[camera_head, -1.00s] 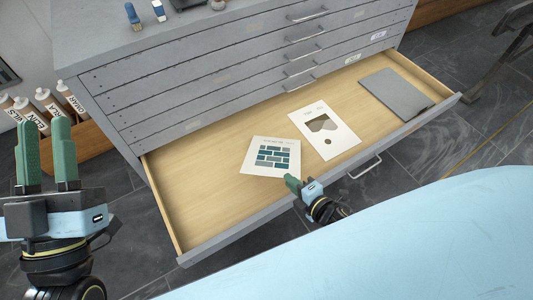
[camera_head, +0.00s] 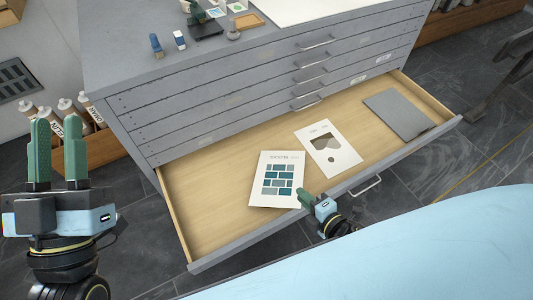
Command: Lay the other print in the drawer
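A white print with teal and grey blocks (camera_head: 277,181) is at the middle of the open drawer (camera_head: 212,216), at its front side. I cannot tell if it lies fully flat. A second white print with brown-grey shapes (camera_head: 321,134) lies in the drawer to its right. My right gripper (camera_head: 304,197) is at the right edge of the block print, over the drawer's front; its fingers overlap in view, so I cannot tell whether they grip the sheet. My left gripper (camera_head: 58,155) is raised at the left, outside the drawer, fingers apart and empty.
A grey flat folder or board (camera_head: 398,113) lies at the drawer's right end. The drawer's left part is bare. Bottles in a wooden crate (camera_head: 98,148) stand left of the cabinet (camera_head: 180,80). Small items, including a blue one (camera_head: 156,45), stand on top.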

